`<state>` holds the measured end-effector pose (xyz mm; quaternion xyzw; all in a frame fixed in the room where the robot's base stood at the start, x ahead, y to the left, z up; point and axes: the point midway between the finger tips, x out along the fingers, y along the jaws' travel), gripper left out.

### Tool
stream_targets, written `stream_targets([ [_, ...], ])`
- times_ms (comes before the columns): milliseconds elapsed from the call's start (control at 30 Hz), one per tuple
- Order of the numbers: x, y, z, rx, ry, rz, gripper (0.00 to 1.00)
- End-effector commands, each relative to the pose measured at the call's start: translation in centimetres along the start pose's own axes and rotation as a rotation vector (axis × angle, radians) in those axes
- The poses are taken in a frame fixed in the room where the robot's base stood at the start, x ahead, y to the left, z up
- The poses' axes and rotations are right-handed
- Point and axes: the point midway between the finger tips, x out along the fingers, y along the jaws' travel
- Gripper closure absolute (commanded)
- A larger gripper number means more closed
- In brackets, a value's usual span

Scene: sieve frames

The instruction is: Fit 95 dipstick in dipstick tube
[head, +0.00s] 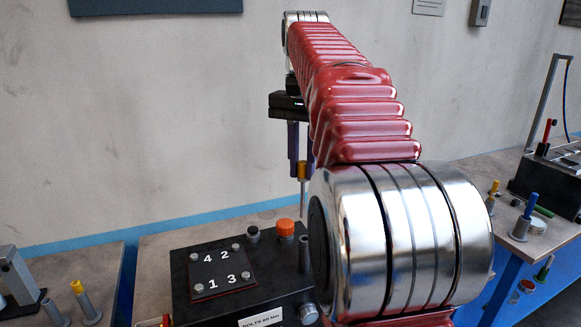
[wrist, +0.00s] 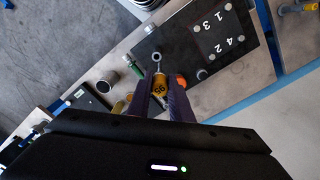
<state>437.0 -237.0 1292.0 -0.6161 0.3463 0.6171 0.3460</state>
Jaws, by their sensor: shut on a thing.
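My gripper (head: 299,162) has purple fingers and is shut on the 95 dipstick. The number 95 shows on the handle (wrist: 160,89) in the wrist view. The dipstick tube looks to be the grey upright post (head: 304,253) at the right side of the black block. The rod's lower end appears above this post, apart from it. In the wrist view a grey ring (wrist: 157,57), seemingly the tube's mouth, shows just beyond the handle. My arm hides part of the block.
The black block (head: 190,265) carries a numbered plate (head: 220,272), an orange cap (head: 285,227) and a dark cap (head: 253,234). Yellow-topped (head: 493,190) and blue-topped (head: 530,205) pieces stand in grey holders on the right bench. Another yellow-topped piece (head: 78,287) stands at left.

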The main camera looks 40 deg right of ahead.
Motion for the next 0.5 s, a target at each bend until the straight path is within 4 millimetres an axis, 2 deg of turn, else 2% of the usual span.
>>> stream_targets([
  [200,-0.1,0.5,0.0,0.011,0.001,0.0,1.0],
  [500,1.6,0.3,0.1,0.006,-0.001,0.0,1.0],
])
